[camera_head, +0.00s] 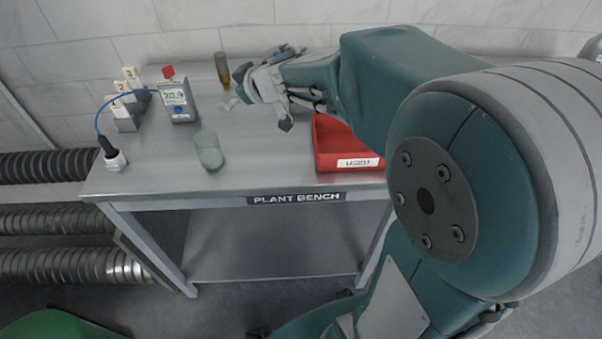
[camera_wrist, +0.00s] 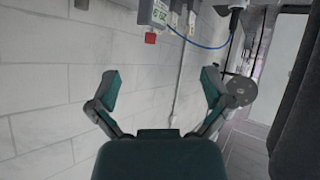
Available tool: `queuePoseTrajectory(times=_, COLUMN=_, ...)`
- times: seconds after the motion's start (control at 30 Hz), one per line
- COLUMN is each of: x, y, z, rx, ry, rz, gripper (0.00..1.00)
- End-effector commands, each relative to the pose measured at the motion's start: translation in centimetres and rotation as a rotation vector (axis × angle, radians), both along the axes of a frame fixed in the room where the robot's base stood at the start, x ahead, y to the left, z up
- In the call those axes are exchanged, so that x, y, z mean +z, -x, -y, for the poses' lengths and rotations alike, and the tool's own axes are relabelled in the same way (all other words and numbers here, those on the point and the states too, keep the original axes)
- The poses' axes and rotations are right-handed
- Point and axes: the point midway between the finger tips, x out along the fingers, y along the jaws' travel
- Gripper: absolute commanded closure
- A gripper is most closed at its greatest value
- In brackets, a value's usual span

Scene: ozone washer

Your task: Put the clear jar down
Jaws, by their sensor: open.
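The clear jar (camera_head: 208,150) stands on the front left part of the bench, with pale greenish matter in its lower part. It looks upright, leaning only with the slant of the view. My gripper (camera_head: 264,100) is over the back middle of the bench, to the right of the jar and apart from it. In the wrist view my gripper (camera_wrist: 161,88) has its two fingers spread wide, with only wall between them. The jar cannot be made out in the wrist view.
The steel bench (camera_head: 260,170) also holds a meter (camera_head: 178,101), a numbered block rack (camera_head: 126,108), a brown vial (camera_head: 222,70) and a red tray (camera_head: 335,148). A blue cable (camera_head: 98,118) runs at the left. The front middle is clear.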

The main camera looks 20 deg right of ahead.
Motion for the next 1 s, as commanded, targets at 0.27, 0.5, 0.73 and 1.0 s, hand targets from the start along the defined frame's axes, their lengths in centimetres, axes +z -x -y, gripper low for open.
queuePoseTrajectory(times=0.27, x=6.5, y=3.7, z=6.5, rx=-0.443, ry=0.061, rz=0.194, gripper=0.0)
queuePoseTrajectory(times=0.5, x=5.4, y=11.8, z=10.3, rx=-0.732, ry=0.088, rz=0.025, gripper=0.0)
queuePoseTrajectory(times=0.73, x=1.0, y=21.2, z=8.5, rx=-0.766, ry=0.043, rz=-0.314, gripper=0.0)
queuePoseTrajectory(times=1.0, x=-1.4, y=26.6, z=5.0, rx=-0.651, ry=-0.022, rz=-0.534, gripper=0.0)
